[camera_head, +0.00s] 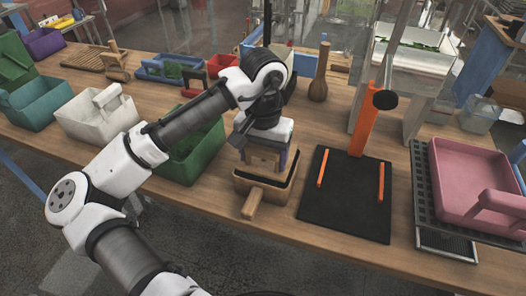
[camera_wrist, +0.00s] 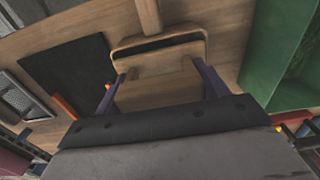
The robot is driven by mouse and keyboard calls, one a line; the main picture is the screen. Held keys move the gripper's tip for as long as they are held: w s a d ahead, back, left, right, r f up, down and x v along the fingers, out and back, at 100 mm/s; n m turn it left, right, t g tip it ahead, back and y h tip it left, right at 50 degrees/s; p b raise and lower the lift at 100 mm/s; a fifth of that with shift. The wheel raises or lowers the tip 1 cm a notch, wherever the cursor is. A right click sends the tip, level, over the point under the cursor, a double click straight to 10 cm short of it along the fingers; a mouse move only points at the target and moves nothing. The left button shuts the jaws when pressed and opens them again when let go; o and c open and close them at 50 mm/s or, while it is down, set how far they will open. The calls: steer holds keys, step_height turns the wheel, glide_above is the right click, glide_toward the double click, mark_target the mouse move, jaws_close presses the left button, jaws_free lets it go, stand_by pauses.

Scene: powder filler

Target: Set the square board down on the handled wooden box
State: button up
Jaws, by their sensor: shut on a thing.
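The handled wooden box (camera_head: 239,186) stands on the wooden table, its short thick handle (camera_head: 254,204) pointing toward the front edge. In the wrist view the box (camera_wrist: 122,50) and handle (camera_wrist: 150,16) show at the top, with a dark opening. My gripper (camera_head: 267,165) points down over the box. Its blue-purple fingers are shut on the square wooden board (camera_wrist: 155,92), one at each side. In the head view the board (camera_head: 262,153) is partly hidden by my wrist. It is right over the box; I cannot tell whether they touch.
A black mat (camera_head: 338,222) with orange bars and an orange post (camera_head: 365,125) lies right of the box. A green bin (camera_head: 186,164) stands close on the left. A pink tray (camera_head: 465,175) is at the far right. A wooden bottle-shaped piece (camera_head: 318,85) stands behind.

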mark_target(263, 167)
steer(key=shift+f+b, duration=1.25)
steer(key=shift+f, duration=1.15)
steer(key=o, duration=1.1)
steer(key=shift+o, duration=0.2)
steer(key=shift+r, duration=0.1)
steer(key=shift+r+p, duration=2.2)
steer(key=shift+p, duration=0.05)
steer(key=shift+r+p, duration=0.4)
steer(key=shift+r, duration=1.8)
